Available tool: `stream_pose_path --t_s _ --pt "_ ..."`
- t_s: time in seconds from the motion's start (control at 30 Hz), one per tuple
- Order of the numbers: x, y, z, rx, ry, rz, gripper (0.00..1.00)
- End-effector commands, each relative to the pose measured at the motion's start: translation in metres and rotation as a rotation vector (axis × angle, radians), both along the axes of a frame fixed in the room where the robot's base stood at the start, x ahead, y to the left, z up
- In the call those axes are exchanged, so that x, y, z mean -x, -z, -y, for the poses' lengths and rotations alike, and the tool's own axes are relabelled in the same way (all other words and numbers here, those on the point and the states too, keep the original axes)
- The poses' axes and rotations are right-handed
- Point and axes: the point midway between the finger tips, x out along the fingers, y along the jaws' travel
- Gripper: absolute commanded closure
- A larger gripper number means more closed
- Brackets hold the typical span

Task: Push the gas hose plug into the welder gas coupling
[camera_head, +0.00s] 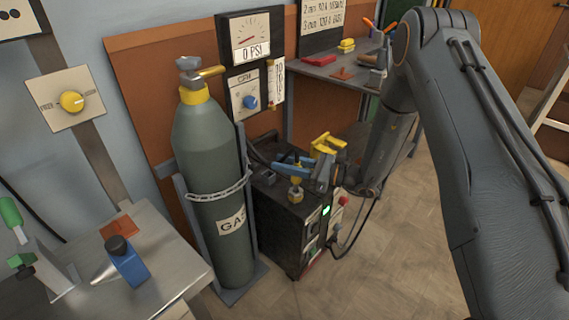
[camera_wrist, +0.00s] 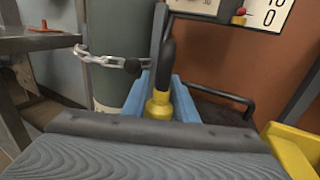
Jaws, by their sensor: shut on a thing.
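The gas hose plug (camera_wrist: 158,104), yellow with a black hose end rising from it, stands between the two blue fingers of my gripper (camera_wrist: 152,98) in the wrist view. My gripper is shut on it. In the head view my gripper (camera_head: 297,165) is over the top of the dark welder (camera_head: 283,222). A small yellow fitting (camera_head: 296,190) shows at the welder's top, just below the blue fingers. I cannot tell whether it is the plug or the coupling, or whether the two touch. The plug's lower end is hidden in the wrist view.
A green gas cylinder (camera_head: 212,165) with a chain (camera_head: 222,192) stands left of the welder. A yellow part (camera_head: 327,145) is close to my gripper on the right. A bench (camera_head: 150,250) is at the lower left, a shelf (camera_head: 325,68) behind. Floor at front is clear.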

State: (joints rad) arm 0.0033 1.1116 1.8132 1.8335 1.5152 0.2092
Motion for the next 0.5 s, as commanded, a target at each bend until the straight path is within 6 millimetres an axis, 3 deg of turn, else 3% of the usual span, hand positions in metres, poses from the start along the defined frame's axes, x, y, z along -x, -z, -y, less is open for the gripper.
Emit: stream_pose_path --t_s 0.5 --pt "0.0 0.012 0.0 0.0 0.0 -0.001 0.98"
